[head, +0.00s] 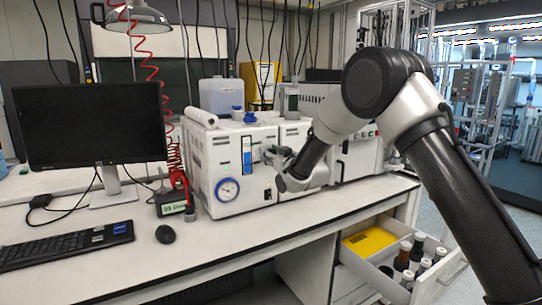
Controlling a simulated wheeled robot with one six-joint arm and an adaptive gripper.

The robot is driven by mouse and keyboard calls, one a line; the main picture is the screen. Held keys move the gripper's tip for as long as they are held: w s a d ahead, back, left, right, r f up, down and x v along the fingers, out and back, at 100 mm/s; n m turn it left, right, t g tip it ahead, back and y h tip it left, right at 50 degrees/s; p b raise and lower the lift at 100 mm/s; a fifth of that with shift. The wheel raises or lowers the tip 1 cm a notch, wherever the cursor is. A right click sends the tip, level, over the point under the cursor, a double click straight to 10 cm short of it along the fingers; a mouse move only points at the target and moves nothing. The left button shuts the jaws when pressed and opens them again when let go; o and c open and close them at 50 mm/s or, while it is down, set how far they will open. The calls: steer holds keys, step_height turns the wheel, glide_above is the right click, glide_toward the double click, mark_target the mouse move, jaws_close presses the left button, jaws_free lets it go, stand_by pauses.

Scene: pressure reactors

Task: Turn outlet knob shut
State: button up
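A white reactor cabinet (205,160) stands on the bench. Its front carries a round blue-rimmed pressure gauge (228,190), a blue upright indicator strip (247,155) and a small dark fitting (267,193). I cannot tell whether that fitting is the outlet knob; no knob shows clearly. My arm reaches in from the right and bends down to the cabinet's front.
A monitor (90,125), keyboard (65,245) and mouse (166,234) occupy the bench's left. A red coiled hose hangs beside the cabinet. An open drawer (395,270) with bottles juts out below my arm. The bench front before the cabinet (240,235) is clear.

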steer(key=m, duration=0.5)
steer(key=shift+m, duration=0.3)
steer(key=m, duration=0.4)
steer(key=shift+m, duration=0.3)
steer(key=o, duration=1)
steer(key=shift+o, duration=0.2)
steer(key=v, duration=1.2)
